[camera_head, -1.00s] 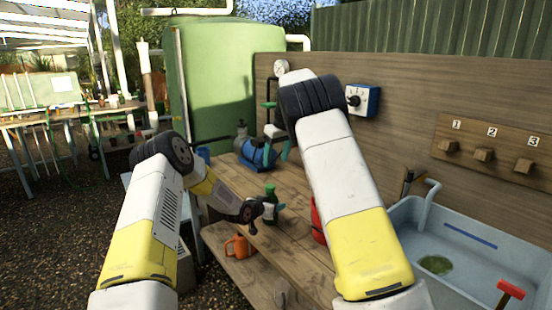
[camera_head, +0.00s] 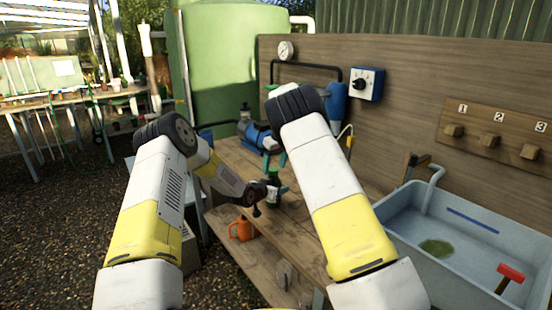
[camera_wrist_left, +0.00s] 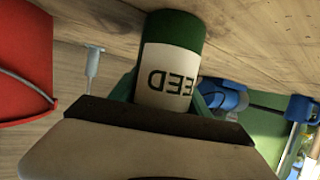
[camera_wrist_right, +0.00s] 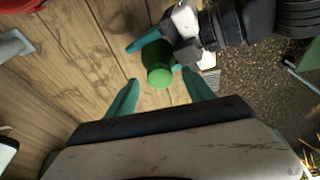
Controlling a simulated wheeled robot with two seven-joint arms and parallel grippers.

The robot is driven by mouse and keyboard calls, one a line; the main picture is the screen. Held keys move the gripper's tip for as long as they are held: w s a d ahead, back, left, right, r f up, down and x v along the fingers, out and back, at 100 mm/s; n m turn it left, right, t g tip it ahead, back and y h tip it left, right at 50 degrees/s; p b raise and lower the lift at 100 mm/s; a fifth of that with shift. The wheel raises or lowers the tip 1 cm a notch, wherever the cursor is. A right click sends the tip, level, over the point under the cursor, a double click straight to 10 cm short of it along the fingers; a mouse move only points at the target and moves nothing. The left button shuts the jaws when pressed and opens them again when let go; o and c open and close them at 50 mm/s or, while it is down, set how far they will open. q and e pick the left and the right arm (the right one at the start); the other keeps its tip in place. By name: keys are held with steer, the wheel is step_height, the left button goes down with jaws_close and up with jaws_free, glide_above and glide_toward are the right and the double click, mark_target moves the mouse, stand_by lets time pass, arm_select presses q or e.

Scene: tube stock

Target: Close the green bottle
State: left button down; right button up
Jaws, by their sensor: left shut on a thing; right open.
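The green bottle (camera_head: 273,175) stands on the wooden bench. In the left wrist view, its white label (camera_wrist_left: 168,75) appears upside down with letters "EED". My left gripper (camera_head: 277,190) is shut on the bottle's side. Its teal finger also shows in the right wrist view (camera_wrist_right: 145,42). My right gripper (camera_head: 274,162) is open just above the bottle, pointing down. In the right wrist view, the round green top (camera_wrist_right: 160,77) lies between and beyond the open fingertips (camera_wrist_right: 160,88). I cannot tell whether that top is a cap. No separate cap is clearly visible.
A blue pump (camera_head: 254,134) stands behind the bottle. A red container (camera_wrist_left: 22,55) is near the bottle. A sink (camera_head: 395,222) with a red-headed tool (camera_head: 510,272) is at right.

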steer(key=shift+f, duration=0.3)
jaws_close()
steer(key=m, duration=0.2)
steer(key=m+h, duration=0.1)
steer(key=m, duration=0.2)
steer(key=shift+a+t, duration=0.2)
steer(key=shift+t, duration=0.1)
steer(key=m+h, duration=0.1)
steer(key=m, duration=0.2)
steer(key=shift+a+m, duration=0.1)
steer(key=shift+m, duration=0.2)
steer(key=m, duration=0.2)
steer(key=m+h, duration=0.1)
steer(key=m, duration=0.2)
steer(key=shift+w+m+h, duration=0.15)
steer(key=shift+m+h, duration=0.15)
steer(key=m+g, duration=0.1)
steer(key=m, duration=0.2)
steer(key=shift+a+m+h, duration=0.15)
steer(key=shift+m+h, duration=0.15)
steer(key=shift+c, duration=0.2)
jaws_free()
steer(key=shift+r, duration=0.1)
